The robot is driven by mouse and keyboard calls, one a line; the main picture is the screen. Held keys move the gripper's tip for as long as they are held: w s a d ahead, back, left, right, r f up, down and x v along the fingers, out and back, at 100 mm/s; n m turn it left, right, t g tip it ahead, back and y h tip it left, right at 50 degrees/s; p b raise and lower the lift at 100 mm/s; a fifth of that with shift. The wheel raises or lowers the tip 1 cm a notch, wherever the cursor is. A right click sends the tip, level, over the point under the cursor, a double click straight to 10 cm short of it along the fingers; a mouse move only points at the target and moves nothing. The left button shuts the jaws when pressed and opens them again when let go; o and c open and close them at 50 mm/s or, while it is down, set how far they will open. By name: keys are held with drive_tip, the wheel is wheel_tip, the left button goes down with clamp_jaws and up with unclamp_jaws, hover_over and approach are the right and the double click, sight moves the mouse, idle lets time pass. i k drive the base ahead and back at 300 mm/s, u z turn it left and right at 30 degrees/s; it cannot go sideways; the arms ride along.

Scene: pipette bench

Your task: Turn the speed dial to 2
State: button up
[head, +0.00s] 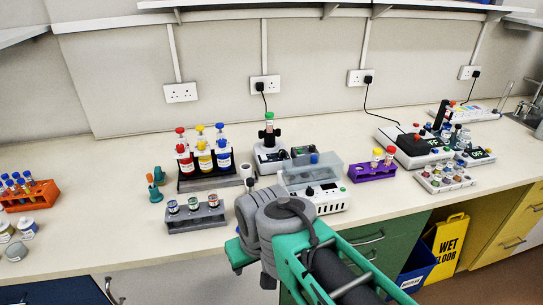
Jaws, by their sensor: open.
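A white device with a clear lid (330,203) stands at the bench middle, behind my arm. A small dark knob (310,191) shows on its front. A white-and-dark device (268,166) with a green-capped tube above it stands behind to the left. A black-topped device (418,145) stands further right. I cannot tell which of these carries the speed dial, and no scale or number is readable. My arm's grey joint and green links cover the bench front at the middle. My gripper's fingers are not visible.
A black rack (207,183) of red, yellow and blue-capped bottles and a grey vial rack (196,217) stand left of my arm. A purple rack (373,172) stands right of the clear lid. An orange rack (32,200) is far left. Bare bench (105,205) lies between.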

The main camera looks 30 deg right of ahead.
sight(282, 153)
drive_tip(key=u, duration=0.55)
drive_tip(key=k, duration=1.3)
drive_tip(key=z, duration=0.05)
drive_tip(key=i, duration=0.5)
drive_tip(key=z, duration=0.9)
drive_tip(key=i, duration=0.8)
drive_tip(key=z, duration=0.1)
